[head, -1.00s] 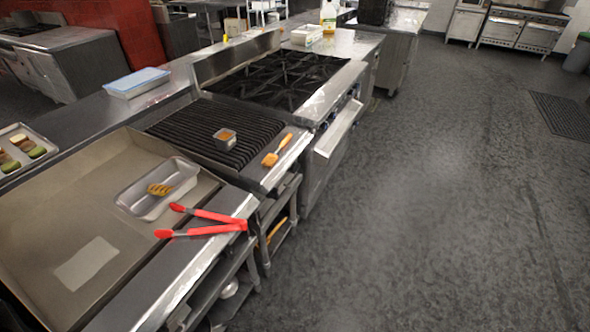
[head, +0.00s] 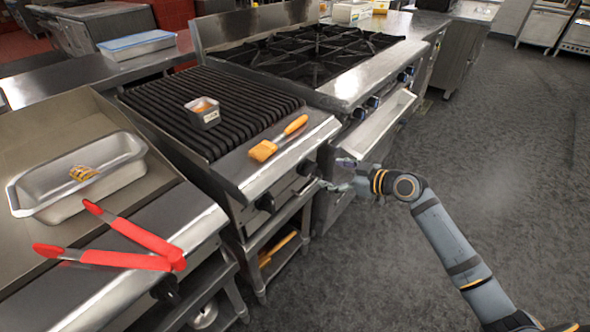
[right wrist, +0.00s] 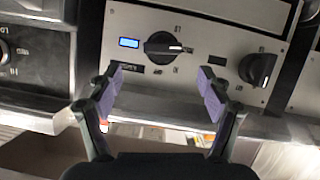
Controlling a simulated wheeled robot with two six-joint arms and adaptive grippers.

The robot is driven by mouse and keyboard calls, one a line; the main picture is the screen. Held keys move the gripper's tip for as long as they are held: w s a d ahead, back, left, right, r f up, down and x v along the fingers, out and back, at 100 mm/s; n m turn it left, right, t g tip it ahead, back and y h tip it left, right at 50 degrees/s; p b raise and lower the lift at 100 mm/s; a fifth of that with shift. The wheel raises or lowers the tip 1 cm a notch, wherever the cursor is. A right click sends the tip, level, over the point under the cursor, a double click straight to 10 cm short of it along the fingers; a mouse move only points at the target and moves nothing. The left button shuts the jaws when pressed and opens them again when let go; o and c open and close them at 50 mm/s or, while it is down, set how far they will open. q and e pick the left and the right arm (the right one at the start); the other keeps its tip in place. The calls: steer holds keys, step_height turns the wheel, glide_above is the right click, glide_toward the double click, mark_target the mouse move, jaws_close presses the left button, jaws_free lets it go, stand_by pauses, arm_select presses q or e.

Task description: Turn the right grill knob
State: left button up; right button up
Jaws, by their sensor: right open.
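The grill (head: 214,110) has black grates and a steel front with two black knobs. The right grill knob (head: 306,167) sits near the panel's right end; it seems to be the right-hand knob (right wrist: 258,68) in the right wrist view. The left grill knob (head: 266,202) appears near the middle of the right wrist view (right wrist: 163,45), beside a blue display. My right gripper (head: 333,173) is open and empty, just off the panel near the right knob. In the right wrist view, its fingertips (right wrist: 160,76) are spread below the left knob, touching neither knob. My left gripper is out of view.
A brush (head: 278,139) and a small sauce container (head: 203,112) lie on the grill. Red tongs (head: 120,245) and a metal pan (head: 75,180) are on the griddle at left. The stove (head: 310,55) stands to the right; floor in front is open.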

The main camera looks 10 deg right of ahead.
mark_target(310, 168)
steer(key=x, duration=0.9)
steer(key=shift+s+a+r, duration=0.1)
steer(key=shift+a+r, duration=0.15)
steer(key=shift+r, duration=0.05)
steer(key=shift+w+a+f, duration=0.3)
steer(key=shift+w, duration=0.15)
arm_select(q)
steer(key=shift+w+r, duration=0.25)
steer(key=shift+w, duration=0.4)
arm_select(e)
steer(key=c, duration=1.2)
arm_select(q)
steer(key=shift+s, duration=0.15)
arm_select(e)
steer(key=shift+o, duration=0.2)
